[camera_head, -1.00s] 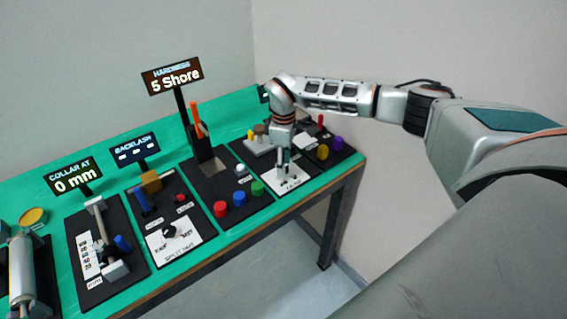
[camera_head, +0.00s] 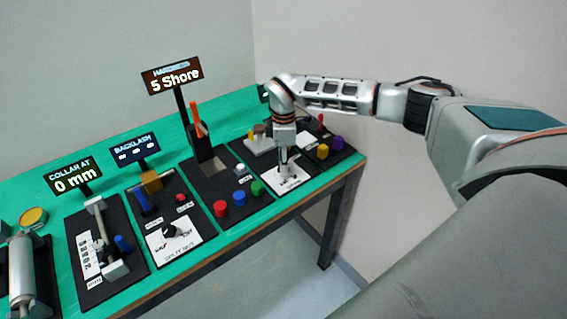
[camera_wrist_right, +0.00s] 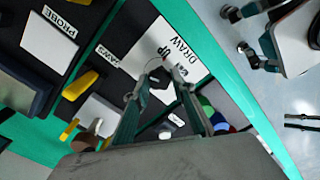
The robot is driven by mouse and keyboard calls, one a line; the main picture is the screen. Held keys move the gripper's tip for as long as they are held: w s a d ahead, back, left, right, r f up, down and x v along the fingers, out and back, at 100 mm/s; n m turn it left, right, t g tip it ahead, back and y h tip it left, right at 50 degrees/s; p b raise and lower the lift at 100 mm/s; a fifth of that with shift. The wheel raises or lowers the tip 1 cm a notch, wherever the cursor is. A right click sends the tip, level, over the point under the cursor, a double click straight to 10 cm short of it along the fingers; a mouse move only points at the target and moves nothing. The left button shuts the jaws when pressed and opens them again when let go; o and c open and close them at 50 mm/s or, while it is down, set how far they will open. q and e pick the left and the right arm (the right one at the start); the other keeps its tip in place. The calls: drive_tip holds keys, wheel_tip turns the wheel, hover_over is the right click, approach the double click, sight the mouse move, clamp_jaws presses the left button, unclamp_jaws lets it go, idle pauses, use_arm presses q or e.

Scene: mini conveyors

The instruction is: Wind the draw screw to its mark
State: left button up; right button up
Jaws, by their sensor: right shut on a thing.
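The draw plate, a white panel (camera_head: 298,180) lettered DRAW in the wrist view (camera_wrist_right: 196,57), lies near the front edge of the bench. My right gripper (camera_head: 286,172) points down onto it. In the wrist view, the gripper's fingertips (camera_wrist_right: 164,75) are shut on the draw knob, which they mostly hide. The knob's pointer and mark cannot be made out. The hardness display (camera_head: 174,77) reads 5 Shore. My left gripper is in neither view.
Red, blue and green buttons (camera_head: 239,197) sit just left of the draw plate. Yellow and purple knobs (camera_head: 330,147) are to its right. A split nut dial (camera_head: 169,232), a collar display (camera_head: 75,177) at 0 mm and a backlash display (camera_head: 135,150) stand further left.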

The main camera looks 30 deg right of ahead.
drive_tip(key=n, duration=0.5)
drive_tip(key=shift+n, duration=0.3)
drive_tip(key=n, duration=0.5)
drive_tip(key=shift+n, duration=0.3)
drive_tip(key=n, duration=0.5)
drive_tip(key=shift+w+r, duration=0.1)
drive_tip(key=n, duration=0.5)
drive_tip(key=shift+n, duration=0.4)
drive_tip(key=n, duration=1)
drive_tip(key=shift+n, duration=0.4)
drive_tip(key=n, duration=0.5)
drive_tip(key=shift+n, duration=0.3)
drive_tip(key=n, duration=0.5)
drive_tip(key=shift+n, duration=0.3)
